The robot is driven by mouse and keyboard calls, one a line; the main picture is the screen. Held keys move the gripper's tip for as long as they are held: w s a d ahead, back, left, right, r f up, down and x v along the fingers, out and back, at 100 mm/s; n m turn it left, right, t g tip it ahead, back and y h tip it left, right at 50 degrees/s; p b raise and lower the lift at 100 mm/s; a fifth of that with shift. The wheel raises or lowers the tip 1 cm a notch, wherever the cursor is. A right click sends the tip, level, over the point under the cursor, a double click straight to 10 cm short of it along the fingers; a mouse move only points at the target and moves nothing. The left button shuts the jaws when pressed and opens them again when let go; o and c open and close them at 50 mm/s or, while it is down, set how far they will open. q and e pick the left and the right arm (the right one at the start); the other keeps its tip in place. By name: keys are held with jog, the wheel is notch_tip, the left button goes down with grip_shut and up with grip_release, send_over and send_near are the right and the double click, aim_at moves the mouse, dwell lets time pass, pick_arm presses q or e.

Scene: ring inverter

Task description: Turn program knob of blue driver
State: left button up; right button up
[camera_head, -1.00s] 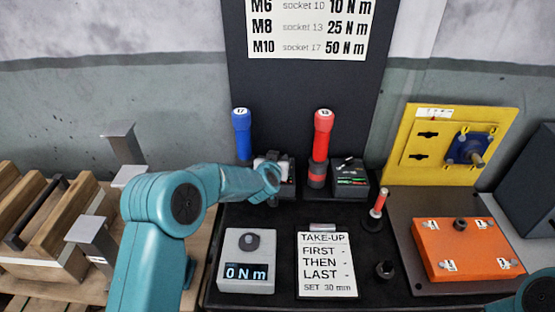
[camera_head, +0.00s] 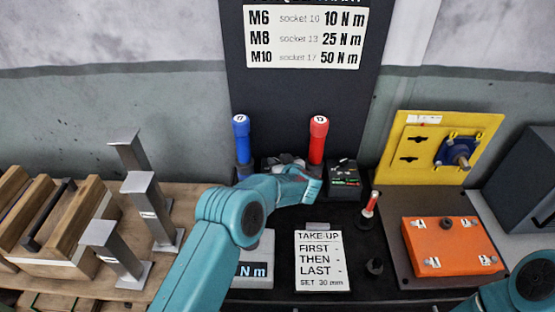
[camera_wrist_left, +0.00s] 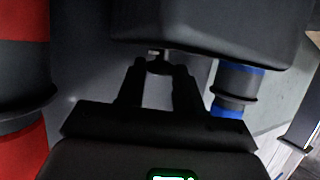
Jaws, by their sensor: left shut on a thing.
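The blue driver (camera_head: 241,135) stands upright at the back of the black bench; its blue bands also show in the left wrist view (camera_wrist_left: 238,78). A dark box (camera_wrist_left: 215,30) fills the upper part of the left wrist view, with a small dark knob (camera_wrist_left: 158,66) at its edge. My left gripper (camera_wrist_left: 158,72) is shut on this knob, one finger on each side. In the head view my left wrist hides most of the box beside the blue driver. My right gripper is out of view; only part of my right arm shows at lower right.
The red driver (camera_head: 317,140) stands close right of my left wrist, with a black box (camera_head: 344,180) beside it. A take-up card (camera_head: 320,262) and a partly hidden Nm display box (camera_head: 256,278) lie in front. An orange block (camera_head: 448,246) sits at right.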

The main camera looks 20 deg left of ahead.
pick_arm(q)
jog(key=shift+w+n+g+y, duration=0.1)
jog(key=shift+n+g+y, duration=0.3)
jog(key=shift+n+y, duration=0.2)
jog(key=shift+r, duration=0.1)
jog(key=o, duration=0.9)
jog(key=shift+o, duration=0.2)
jog(key=shift+d, duration=0.1)
jog(key=shift+d+b, duration=0.15)
jog(key=shift+b, duration=0.15)
jog(key=b+v, duration=0.2)
jog(key=v, duration=1.4)
jog(key=shift+b, duration=0.35)
jog(key=shift+r, duration=0.1)
